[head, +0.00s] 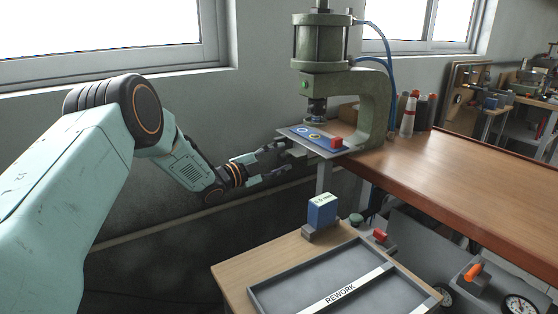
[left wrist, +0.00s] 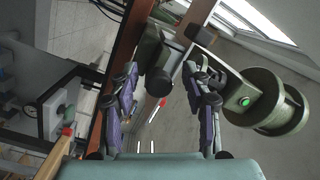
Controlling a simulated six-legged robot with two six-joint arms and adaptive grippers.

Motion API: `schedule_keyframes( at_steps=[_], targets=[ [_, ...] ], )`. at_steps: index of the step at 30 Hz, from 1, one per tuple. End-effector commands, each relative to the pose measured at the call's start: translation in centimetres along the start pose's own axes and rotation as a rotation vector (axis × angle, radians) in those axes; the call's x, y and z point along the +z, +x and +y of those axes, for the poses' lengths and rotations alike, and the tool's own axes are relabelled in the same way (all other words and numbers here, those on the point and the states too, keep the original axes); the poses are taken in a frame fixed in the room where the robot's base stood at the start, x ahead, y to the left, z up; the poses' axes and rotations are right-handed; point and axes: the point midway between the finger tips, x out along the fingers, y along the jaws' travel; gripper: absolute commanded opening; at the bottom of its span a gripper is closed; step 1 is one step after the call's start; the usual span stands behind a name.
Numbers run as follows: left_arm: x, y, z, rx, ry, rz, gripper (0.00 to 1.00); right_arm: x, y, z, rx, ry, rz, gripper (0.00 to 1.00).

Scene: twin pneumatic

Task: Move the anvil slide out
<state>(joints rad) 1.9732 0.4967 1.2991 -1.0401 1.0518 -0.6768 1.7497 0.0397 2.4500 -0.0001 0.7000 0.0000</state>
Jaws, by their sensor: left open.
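The anvil slide (head: 318,140) is a flat plate with a blue top, ring marks and a red block at its right end. It lies under the ram of the green press (head: 375,100), in the head view. My left gripper (head: 287,160) is open just left of and below the slide's near edge. In the left wrist view my left gripper (left wrist: 163,76) has its fingers spread, with a dark rounded end (left wrist: 159,82) showing between them. I cannot tell whether they touch it or whether it belongs to the slide. My right gripper is not in view.
Blue hoses (head: 385,50) hang at the press. Below stand a lower table with a blue box (head: 322,211) and a grey REWORK tray (head: 262,297). A gauge (head: 519,304) is lower right.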

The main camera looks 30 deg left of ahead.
Motion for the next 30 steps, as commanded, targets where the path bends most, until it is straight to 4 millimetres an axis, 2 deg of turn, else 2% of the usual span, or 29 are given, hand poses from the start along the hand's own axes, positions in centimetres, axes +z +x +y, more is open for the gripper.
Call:
schedule_keyframes(
  at_steps=[6,22,30],
  targets=[
    [-0.16,0.21,0.04,0.001,0.001,0.001,0.47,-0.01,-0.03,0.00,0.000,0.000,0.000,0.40],
    [-0.14,0.18,-0.01,0.000,0.001,0.001,0.02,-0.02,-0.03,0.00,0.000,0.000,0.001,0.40],
    [-0.24,0.23,-0.03,0.000,0.002,0.004,0.00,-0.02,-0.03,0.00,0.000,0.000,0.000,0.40]
  ],
)
